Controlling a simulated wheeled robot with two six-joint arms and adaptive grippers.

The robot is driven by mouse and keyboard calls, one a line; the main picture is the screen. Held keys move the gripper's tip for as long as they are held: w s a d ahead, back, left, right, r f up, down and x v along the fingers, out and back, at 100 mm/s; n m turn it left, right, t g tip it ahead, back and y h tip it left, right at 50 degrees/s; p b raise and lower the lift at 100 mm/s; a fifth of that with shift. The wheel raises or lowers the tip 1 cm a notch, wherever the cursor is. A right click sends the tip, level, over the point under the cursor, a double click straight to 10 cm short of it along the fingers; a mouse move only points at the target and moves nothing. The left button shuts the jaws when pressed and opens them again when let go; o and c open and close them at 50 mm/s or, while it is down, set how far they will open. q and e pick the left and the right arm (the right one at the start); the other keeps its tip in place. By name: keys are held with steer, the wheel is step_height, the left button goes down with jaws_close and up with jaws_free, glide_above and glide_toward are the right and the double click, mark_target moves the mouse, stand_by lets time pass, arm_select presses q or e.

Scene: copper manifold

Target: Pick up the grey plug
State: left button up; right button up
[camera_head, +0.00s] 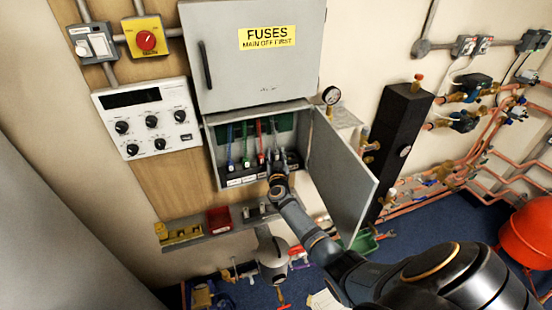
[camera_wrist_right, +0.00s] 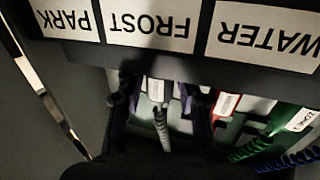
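The grey plug shows in the right wrist view by its pale labelled body (camera_wrist_right: 156,90) and coiled grey cord (camera_wrist_right: 161,128). It sits in the open lower box, by the strip's FROST label. My right gripper (camera_wrist_right: 163,105) has its two dark fingers apart, one on each side of the grey plug and cord; I see no clear contact. In the head view the right gripper (camera_head: 279,168) reaches into the right part of the box and hides most of the grey plug. My left gripper is not in view.
Red (camera_head: 260,140), green (camera_head: 246,145) and blue (camera_head: 230,148) cords hang left of the gripper. The box's open door (camera_head: 342,185) stands close to the right of my arm. The FUSES cabinet (camera_head: 255,55) is above; a grey shelf (camera_head: 230,222) is below.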

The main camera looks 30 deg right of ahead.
steer(key=shift+s+r, duration=0.1)
steer(key=shift+s, duration=0.05)
steer(key=c, duration=0.5)
jaws_close()
steer(key=shift+r+p, duration=0.3)
steer(key=shift+r, duration=0.05)
step_height(320, 180, up, 3)
steer(key=shift+r+p, duration=0.1)
steer(key=shift+p, duration=1)
steer(key=s+r+p, duration=0.2)
steer(key=s+r, duration=0.2)
steer(key=s, duration=0.3)
steer(key=s+d+r+p, duration=0.1)
steer(key=s+r+p, duration=0.2)
steer(key=s+r, duration=0.2)
steer(key=shift+s, duration=0.9)
steer(key=shift+d, duration=0.1)
